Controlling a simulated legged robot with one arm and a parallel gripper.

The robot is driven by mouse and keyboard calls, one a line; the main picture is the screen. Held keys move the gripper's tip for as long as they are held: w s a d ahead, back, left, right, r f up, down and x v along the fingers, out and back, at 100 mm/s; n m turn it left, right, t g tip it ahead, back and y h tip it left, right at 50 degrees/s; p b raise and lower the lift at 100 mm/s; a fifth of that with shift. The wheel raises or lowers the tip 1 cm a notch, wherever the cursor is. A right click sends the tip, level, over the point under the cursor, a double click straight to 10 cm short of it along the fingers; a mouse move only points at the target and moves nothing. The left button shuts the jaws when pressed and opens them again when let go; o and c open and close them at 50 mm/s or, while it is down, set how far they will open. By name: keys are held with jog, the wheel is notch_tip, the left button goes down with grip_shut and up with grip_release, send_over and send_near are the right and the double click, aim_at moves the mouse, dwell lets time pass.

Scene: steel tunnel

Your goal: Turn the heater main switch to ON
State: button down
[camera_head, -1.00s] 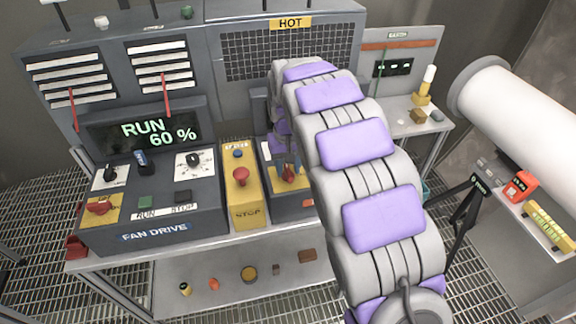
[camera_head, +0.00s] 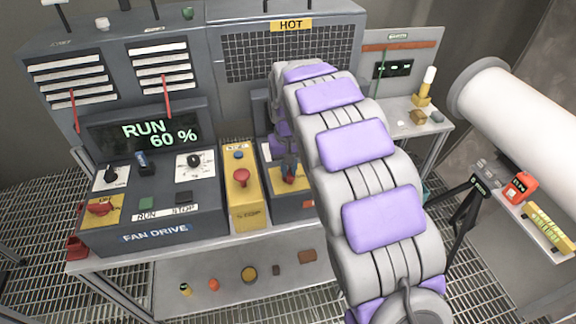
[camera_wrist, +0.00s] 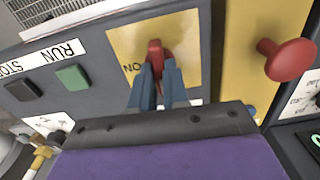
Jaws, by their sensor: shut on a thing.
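The heater main switch is a red rotary handle (camera_wrist: 154,52) on a yellow plate (camera_wrist: 185,38) in the wrist view. The handle stands roughly upright in that view, with an upside-down ON label (camera_wrist: 132,68) to its left. My gripper (camera_wrist: 160,72) is shut on the handle; its blue-grey fingers cover the lower part. In the head view my gripper (camera_head: 289,168) reaches down to the yellow plate (camera_head: 274,152) right of the yellow STOP box, and hides most of the handle.
The yellow STOP box (camera_head: 243,205) with its red mushroom button (camera_head: 241,177) stands close beside my gripper. The fan drive panel (camera_head: 155,222) is further left, its display (camera_head: 155,133) reading RUN 60 %. A green button (camera_wrist: 72,77) and a black button (camera_wrist: 25,90) share the heater panel.

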jog(key=m+p, duration=0.3)
jog(key=shift+r+m, duration=0.15)
jog(key=shift+m, duration=0.15)
jog(key=m+p, duration=0.4)
jog(key=m, duration=0.1)
jog(key=m+p, duration=0.2)
jog(key=m, duration=0.2)
jog(key=shift+m, duration=0.4)
jog(key=shift+m+p, duration=0.95)
jog(key=shift+m, duration=1.05)
jog(key=c, duration=1.1)
grip_release()
jog(key=shift+a, duration=0.15)
